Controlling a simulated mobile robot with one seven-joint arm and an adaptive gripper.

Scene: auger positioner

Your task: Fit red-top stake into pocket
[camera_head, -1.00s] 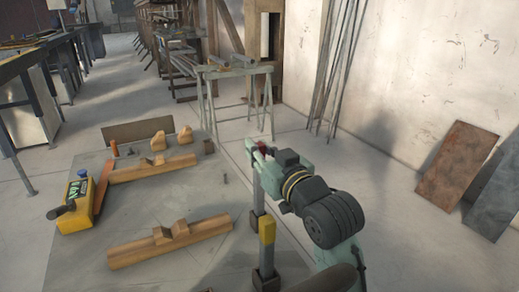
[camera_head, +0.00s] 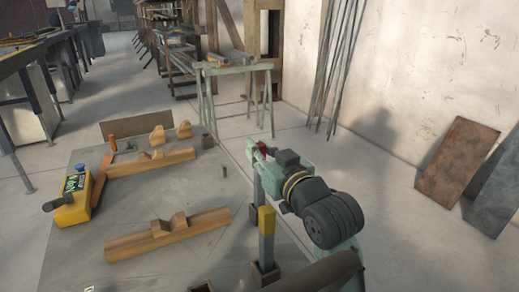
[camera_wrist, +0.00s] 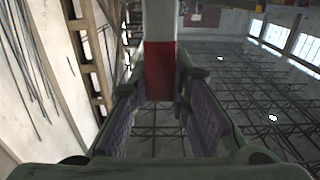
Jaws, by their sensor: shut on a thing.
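My gripper (camera_head: 257,150) is shut on the red-top stake near its red top, which shows as a red patch in the head view. In the wrist view the stake's red band (camera_wrist: 161,70) sits between the two purple-padded fingers. The grey shaft (camera_head: 258,188) hangs upright below my gripper. Its lower end is close to a small dark pocket (camera_head: 254,213) at the table's right edge; I cannot tell whether it is inside. A yellow-top stake (camera_head: 266,232) stands upright in a nearer dark pocket (camera_head: 264,274), partly beside my arm.
The grey table (camera_head: 110,225) carries two wooden beams (camera_head: 168,237) with notched blocks. A yellow device (camera_head: 75,198) lies at the left. Another dark socket (camera_head: 208,140) is at the far right corner.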

